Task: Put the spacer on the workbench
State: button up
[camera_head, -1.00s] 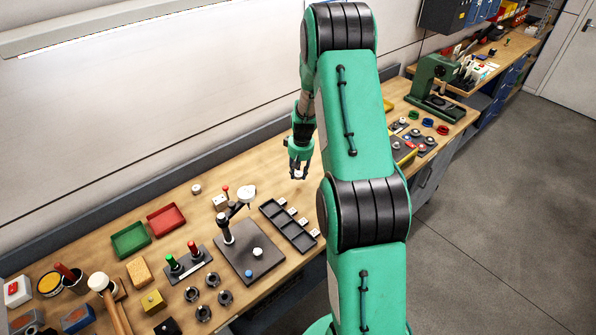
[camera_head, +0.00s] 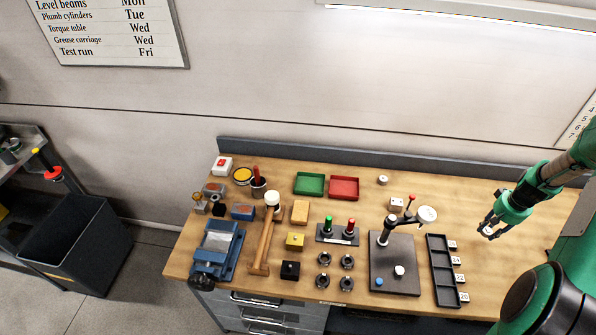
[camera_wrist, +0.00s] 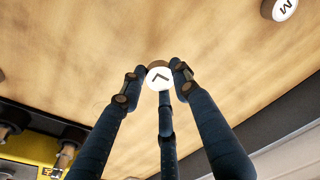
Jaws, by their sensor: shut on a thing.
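My gripper (camera_head: 489,229) hangs over the right part of the wooden workbench (camera_head: 500,195) in the head view. In the wrist view its three dark fingers (camera_wrist: 160,77) are shut on a small round piece with a white face and a black angled mark, which I take for the spacer (camera_wrist: 157,75). The piece shows as a small white spot between the fingertips in the head view (camera_head: 487,231). Bare wood (camera_wrist: 90,40) lies behind it in the wrist view. The height above the bench is hard to judge.
A black slotted tray (camera_head: 437,258) with number tags and a dark plate with a stand (camera_head: 392,285) lie left of my gripper. Green (camera_head: 309,184) and red (camera_head: 344,188) trays stand farther left. A round piece marked M (camera_wrist: 284,8) lies nearby. Bare wood surrounds my gripper.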

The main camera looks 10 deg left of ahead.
aim_at(488, 231)
notch_tip(488, 231, up, 5)
jog(key=w+a+n, duration=0.1)
jog(key=w+a, duration=0.4)
jog(key=a, duration=0.7)
jog(key=w+a+n, duration=0.2)
jog(key=w+a, duration=0.3)
jog(key=a, duration=0.6)
jog(key=w+a+n, duration=0.1)
jog(key=w+a, duration=0.4)
jog(key=a, duration=0.7)
jog(key=s+a+n, duration=0.2)
jog(key=a, duration=1.7)
jog(key=s+a+n, duration=0.2)
jog(key=a, duration=1.7)
jog(key=shift+y, duration=0.4)
jog(key=shift+w+a+f+p, duration=0.1)
jog(key=shift+f+p, duration=0.05)
jog(key=shift+f, duration=1.1)
jog(key=shift+a+f+p, duration=0.1)
jog(key=shift+f+p, duration=0.05)
jog(key=shift+f, duration=1.05)
jog(key=shift+w, duration=0.1)
